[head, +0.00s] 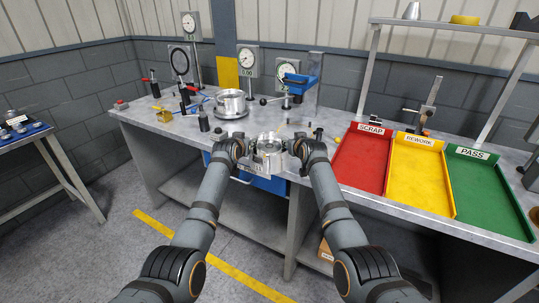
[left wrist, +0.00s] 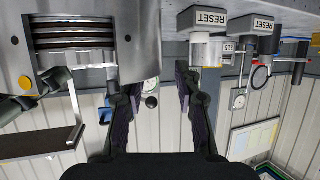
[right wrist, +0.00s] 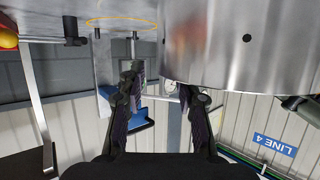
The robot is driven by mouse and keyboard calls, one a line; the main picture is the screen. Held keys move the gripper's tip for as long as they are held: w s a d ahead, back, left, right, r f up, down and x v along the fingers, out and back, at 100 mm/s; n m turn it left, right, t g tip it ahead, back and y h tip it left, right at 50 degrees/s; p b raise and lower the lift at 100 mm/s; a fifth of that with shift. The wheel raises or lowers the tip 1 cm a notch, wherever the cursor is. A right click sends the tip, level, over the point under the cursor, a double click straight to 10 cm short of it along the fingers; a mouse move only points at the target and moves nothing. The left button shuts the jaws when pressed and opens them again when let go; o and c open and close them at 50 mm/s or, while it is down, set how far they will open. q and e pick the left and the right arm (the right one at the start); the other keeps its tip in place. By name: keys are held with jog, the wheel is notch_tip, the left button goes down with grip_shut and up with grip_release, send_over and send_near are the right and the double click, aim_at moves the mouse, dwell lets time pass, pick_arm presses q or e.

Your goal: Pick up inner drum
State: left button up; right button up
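A silver metal drum (head: 268,158) is at the front edge of the workbench, between my two grippers. A wider silver drum (head: 230,102) sits on a round base farther back; no label shows which is the inner drum. My left gripper (left wrist: 158,85) is open beside the near drum, with a slotted metal body (left wrist: 95,35) at upper left of its view. My right gripper (right wrist: 160,85) is open on the drum's other side. A large smooth cylinder (right wrist: 245,45) fills the upper right of its view, close to one finger. Nothing shows clamped between either finger pair; contact is unclear.
Red SCRAP (head: 361,165), yellow REWORK (head: 420,175) and green PASS (head: 490,195) trays lie to the right. A blue-headed press (head: 302,80) and dial gauges (head: 248,60) stand at the back. Small tools (head: 185,95) clutter the bench's left.

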pick_arm(q)
jog(key=shift+w, duration=0.1)
pick_arm(e)
jog(key=shift+w, duration=0.15)
pick_arm(q)
grip_shut()
pick_arm(e)
jog(key=c, duration=0.7)
pick_arm(q)
jog(key=shift+f, duration=0.1)
pick_arm(e)
jog(key=shift+f, duration=0.1)
pick_arm(q)
jog(key=shift+f, duration=0.1)
pick_arm(e)
jog(key=shift+f, duration=0.1)
